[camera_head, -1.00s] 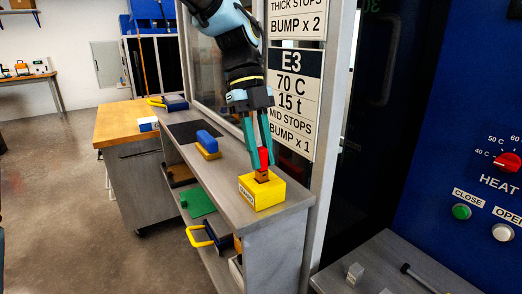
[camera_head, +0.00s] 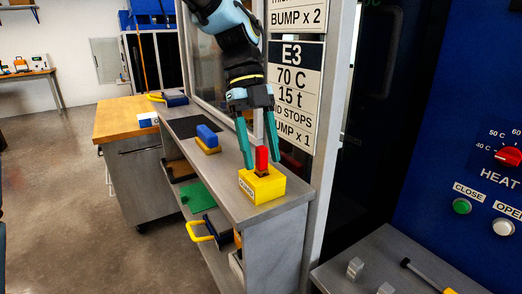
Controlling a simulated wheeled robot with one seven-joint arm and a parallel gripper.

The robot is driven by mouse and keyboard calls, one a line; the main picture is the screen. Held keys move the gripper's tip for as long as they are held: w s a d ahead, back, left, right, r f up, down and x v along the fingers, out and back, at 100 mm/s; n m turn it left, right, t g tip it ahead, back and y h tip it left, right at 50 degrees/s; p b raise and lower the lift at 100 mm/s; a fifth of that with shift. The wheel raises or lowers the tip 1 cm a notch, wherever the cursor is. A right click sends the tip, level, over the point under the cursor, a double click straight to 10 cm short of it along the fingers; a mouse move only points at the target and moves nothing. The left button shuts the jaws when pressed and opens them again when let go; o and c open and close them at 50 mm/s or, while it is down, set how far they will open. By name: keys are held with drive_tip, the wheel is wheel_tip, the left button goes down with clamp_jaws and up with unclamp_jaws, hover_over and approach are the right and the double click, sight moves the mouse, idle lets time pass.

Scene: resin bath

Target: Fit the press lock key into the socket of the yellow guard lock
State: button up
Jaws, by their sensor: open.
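The yellow guard lock (camera_head: 264,189) sits on the front end of the grey shelf top. The press lock key, with its red handle (camera_head: 261,158), stands upright in the socket on top of the lock. Its lower part is sunk in or hidden by the socket, so I cannot tell its exact depth. My gripper (camera_head: 261,162) is open, with its teal fingers spread on either side of the red handle and apart from it.
A blue and yellow block (camera_head: 207,138) stands farther back on the shelf top (camera_head: 228,182). A sign post rises behind the lock. The blue press panel (camera_head: 470,120) and a lower grey table (camera_head: 400,270) are at the right.

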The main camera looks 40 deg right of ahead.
drive_tip(key=b+v, duration=0.1)
drive_tip(key=v, duration=0.9)
drive_tip(key=shift+w+r+b, duration=0.2)
drive_tip(key=shift+r+b, duration=0.1)
wheel_tip(320, 180, up, 12)
drive_tip(key=p, duration=1)
